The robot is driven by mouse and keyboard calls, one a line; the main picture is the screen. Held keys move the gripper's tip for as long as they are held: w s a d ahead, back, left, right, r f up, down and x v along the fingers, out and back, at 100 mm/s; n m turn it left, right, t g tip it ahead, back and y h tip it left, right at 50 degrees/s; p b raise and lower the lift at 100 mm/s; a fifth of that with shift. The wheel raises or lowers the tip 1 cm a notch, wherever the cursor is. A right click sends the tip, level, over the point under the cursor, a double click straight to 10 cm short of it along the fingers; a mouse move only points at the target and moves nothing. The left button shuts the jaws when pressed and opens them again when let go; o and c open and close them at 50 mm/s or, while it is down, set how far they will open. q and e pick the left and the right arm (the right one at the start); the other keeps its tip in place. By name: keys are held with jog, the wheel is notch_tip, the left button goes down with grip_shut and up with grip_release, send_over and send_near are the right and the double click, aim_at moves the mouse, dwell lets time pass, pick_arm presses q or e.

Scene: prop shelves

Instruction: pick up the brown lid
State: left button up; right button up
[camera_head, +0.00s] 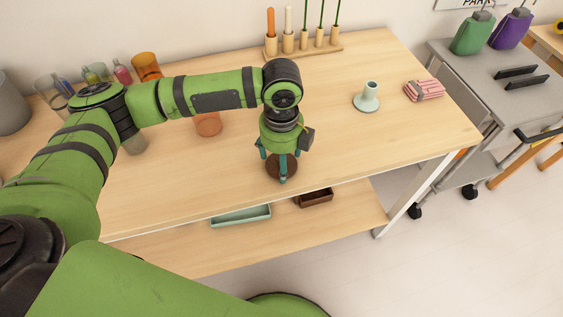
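The brown lid (273,171) is a dark round disc lying near the front edge of the wooden table, partly hidden by my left gripper. My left gripper (279,164) points down right over it, with its teal fingers spread apart. One finger comes down in front of the lid. I cannot tell whether any finger touches it. My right gripper is not in view.
A pale green candle holder (367,99) and folded pink cloth (424,90) stand to the right on the table (400,140). A wooden rack (318,46) with candles stands at the back. A teal tray (240,216) and brown box (314,198) lie on the lower shelf.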

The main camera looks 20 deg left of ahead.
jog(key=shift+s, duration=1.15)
